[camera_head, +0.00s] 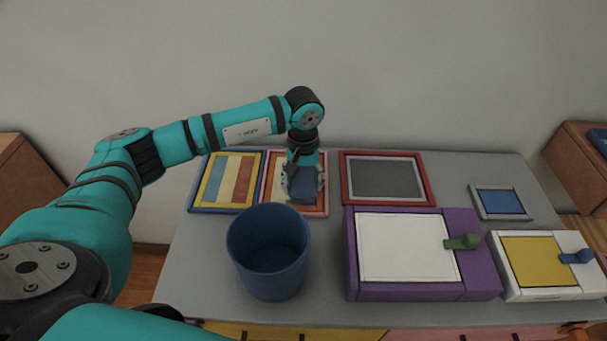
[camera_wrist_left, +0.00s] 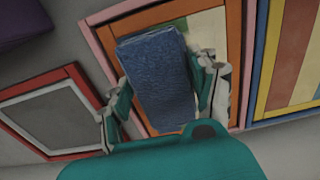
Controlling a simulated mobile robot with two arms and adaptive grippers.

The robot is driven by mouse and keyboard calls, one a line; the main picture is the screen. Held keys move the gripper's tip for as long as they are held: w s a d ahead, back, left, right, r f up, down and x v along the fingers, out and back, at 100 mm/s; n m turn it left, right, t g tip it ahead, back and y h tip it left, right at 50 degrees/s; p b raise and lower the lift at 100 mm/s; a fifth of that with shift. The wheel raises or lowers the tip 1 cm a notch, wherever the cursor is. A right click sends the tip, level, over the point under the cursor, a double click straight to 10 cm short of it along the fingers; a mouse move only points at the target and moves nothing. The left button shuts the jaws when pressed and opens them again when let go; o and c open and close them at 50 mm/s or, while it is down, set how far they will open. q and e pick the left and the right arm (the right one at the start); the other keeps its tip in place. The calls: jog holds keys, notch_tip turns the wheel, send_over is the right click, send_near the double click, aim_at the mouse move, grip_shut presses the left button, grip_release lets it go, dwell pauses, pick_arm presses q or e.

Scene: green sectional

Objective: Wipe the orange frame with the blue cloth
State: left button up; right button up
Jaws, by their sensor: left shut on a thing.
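The orange frame (camera_head: 268,196) lies on the grey table, between a blue frame and a red frame. Its inside has pale and coloured stripes, and a pink edge shows outside the orange. The blue cloth (camera_head: 303,186) is a folded, block-like piece over the frame's middle. In the left wrist view the cloth (camera_wrist_left: 158,78) covers part of the orange frame (camera_wrist_left: 234,50). My left gripper (camera_head: 304,184) is shut on the cloth, pointing down, with one finger on each side of it. I cannot tell whether the cloth touches the frame. My right gripper is in neither view.
A blue frame (camera_head: 203,204) is left of the orange one, a red frame (camera_head: 428,185) right. A blue bin (camera_head: 268,287) stands in front. A purple box (camera_head: 478,278), a white box (camera_head: 518,294) and a small grey frame (camera_head: 482,214) are at the right.

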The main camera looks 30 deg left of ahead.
aim_at(304, 170)
pick_arm(q)
jog(key=shift+w+a+f+b, duration=0.2)
jog(key=shift+w+a+b, duration=0.05)
jog(key=shift+w+b, duration=0.35)
jog(key=shift+w+a+b, duration=0.25)
jog(key=shift+w+b, duration=0.2)
jog(key=shift+w, duration=0.1)
jog(key=shift+w+a, duration=0.2)
jog(key=shift+w, duration=0.1)
jog(key=shift+w+a+b, duration=0.25)
jog(key=shift+w+b, duration=0.25)
jog(key=shift+b, duration=0.05)
jog(key=shift+s+d+r+p, duration=0.1)
jog(key=shift+s+d+p, duration=0.15)
jog(key=shift+s, duration=0.3)
jog(key=shift+s+d+p, duration=0.2)
jog(key=shift+s+d, duration=0.05)
jog(key=shift+s, duration=0.25)
